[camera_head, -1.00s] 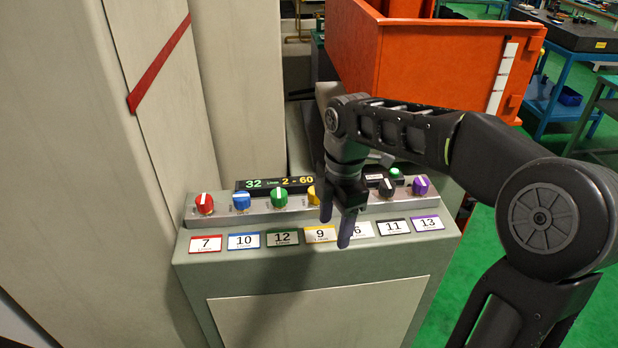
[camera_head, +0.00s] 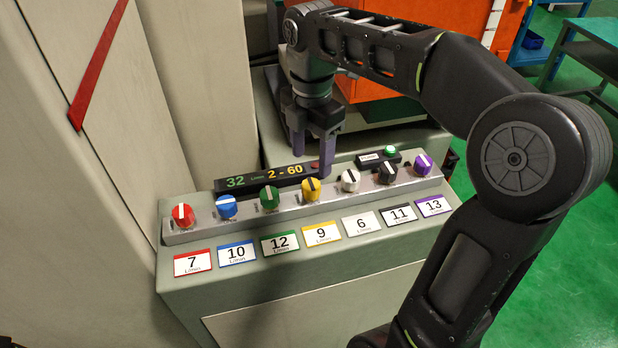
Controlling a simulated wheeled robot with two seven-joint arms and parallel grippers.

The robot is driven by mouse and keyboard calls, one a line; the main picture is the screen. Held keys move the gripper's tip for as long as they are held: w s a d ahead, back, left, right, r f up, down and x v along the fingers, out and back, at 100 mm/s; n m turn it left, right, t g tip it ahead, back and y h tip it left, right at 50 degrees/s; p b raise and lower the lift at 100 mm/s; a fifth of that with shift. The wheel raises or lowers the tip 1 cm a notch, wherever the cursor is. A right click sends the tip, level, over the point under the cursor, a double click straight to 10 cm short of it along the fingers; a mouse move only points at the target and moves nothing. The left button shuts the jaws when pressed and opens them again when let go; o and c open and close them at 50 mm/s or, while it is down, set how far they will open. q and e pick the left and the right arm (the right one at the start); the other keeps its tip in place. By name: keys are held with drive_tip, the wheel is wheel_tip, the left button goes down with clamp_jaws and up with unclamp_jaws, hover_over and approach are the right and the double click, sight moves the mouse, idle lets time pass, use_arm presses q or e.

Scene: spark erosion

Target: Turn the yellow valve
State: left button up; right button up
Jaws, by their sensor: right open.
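The yellow valve (camera_head: 311,190) is a round knob with a dark pointer line, in the middle of a row of coloured knobs on the grey panel. A label reading 9 (camera_head: 321,234) lies in front of it. My right gripper (camera_head: 311,162) is open and points down, just above and behind the yellow valve in the picture. One purple-grey fingertip is close to the knob's upper right edge; I cannot tell whether it touches. Nothing shows between the fingers. My left gripper is not in view.
Red (camera_head: 183,216), blue (camera_head: 226,207), green (camera_head: 270,198), white (camera_head: 350,181), black (camera_head: 387,174) and purple (camera_head: 423,165) knobs flank the yellow one. A green button (camera_head: 390,151) is at right.

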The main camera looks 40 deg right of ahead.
sight(311, 184)
drive_tip(key=shift+f, duration=3.95)
drive_tip(key=shift+c, duration=0.4)
clamp_jaws()
